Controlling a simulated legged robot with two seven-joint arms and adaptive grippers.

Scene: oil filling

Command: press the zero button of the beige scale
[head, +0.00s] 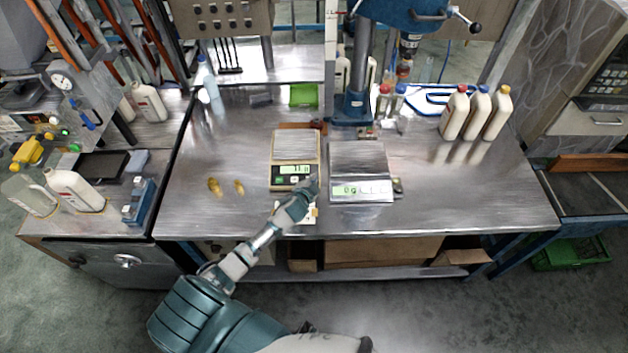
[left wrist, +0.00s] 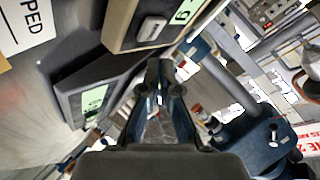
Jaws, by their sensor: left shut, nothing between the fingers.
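The beige scale (head: 295,147) stands on the metal bench, its lit green display and a row of small buttons facing me. The display shows a non-zero figure too small to read surely. My left gripper (head: 312,185) is shut and empty, its tips by the scale's front right corner. Whether they touch it I cannot tell. In the left wrist view the closed fingers (left wrist: 160,75) point ahead, with a scale's beige front (left wrist: 124,28), one pale button and part of a display just above left of them. My right gripper is not in view.
A silver scale (head: 358,157) reading 0 g stands close on the right. A white label card (left wrist: 27,28) lies on the bench. Small brass-coloured pieces (head: 214,185) lie left of the scales. A blue drill press (head: 352,105) stands behind; white bottles (head: 477,113) are at the right.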

